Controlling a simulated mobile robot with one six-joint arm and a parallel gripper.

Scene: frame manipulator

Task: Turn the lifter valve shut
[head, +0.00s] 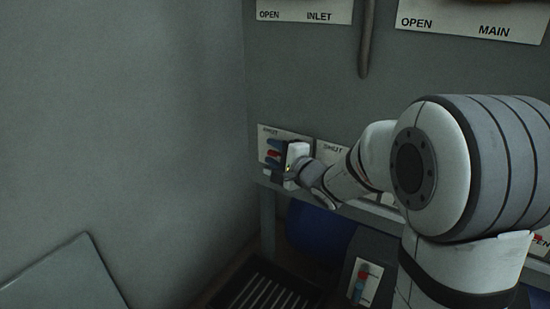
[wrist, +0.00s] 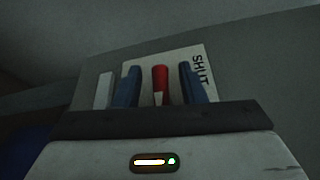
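A red valve handle (head: 273,153) stands out from a white plate (head: 297,136) marked SHUT, low at the left end of the grey wall. I cannot read a valve name on the plate. My gripper (head: 271,154) is at this handle, its two blue fingers on either side of it. In the wrist view the red handle (wrist: 160,84), with a white lower part, stands between the fingers (wrist: 158,68). A gap shows on both sides of the handle, so the gripper is open around it, not clamped. The handle's base is hidden behind my gripper.
Another SHUT plate (head: 333,151) is just to the right, partly behind my arm. Plates marked INLET (head: 305,12) and MAIN (head: 470,20) are above. A grey hanging bar (head: 366,45) is between them. The side wall (head: 130,130) is close on the left. A slatted grate (head: 265,290) lies below.

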